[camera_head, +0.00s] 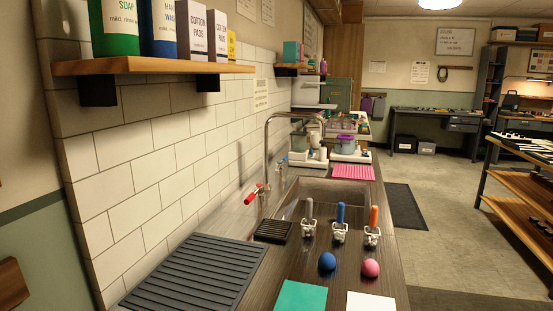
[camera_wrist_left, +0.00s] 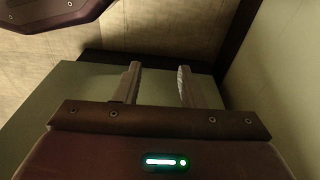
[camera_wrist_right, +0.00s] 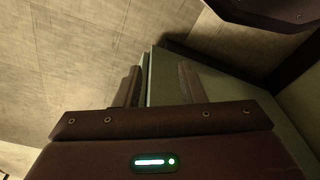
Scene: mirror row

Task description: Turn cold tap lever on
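A tall curved metal tap (camera_head: 267,150) stands at the sink (camera_head: 335,192) by the tiled wall in the head view. A red-tipped lever (camera_head: 254,192) is on its near side, tilted up. A small blue-tipped lever (camera_head: 282,161) shows on the far side, partly behind the tap; its exact angle is too small to tell. My left gripper (camera_wrist_left: 158,85) is open and empty in the left wrist view, away from the tap. My right gripper (camera_wrist_right: 158,85) is open in the right wrist view, with no object seen held. Neither gripper shows in the head view.
A ribbed grey mat (camera_head: 200,272), blue ball (camera_head: 327,261) and pink ball (camera_head: 370,267) lie on the near counter. Several handled clamps (camera_head: 340,225) stand before the sink. A wooden shelf (camera_head: 150,67) with boxes juts from the wall above.

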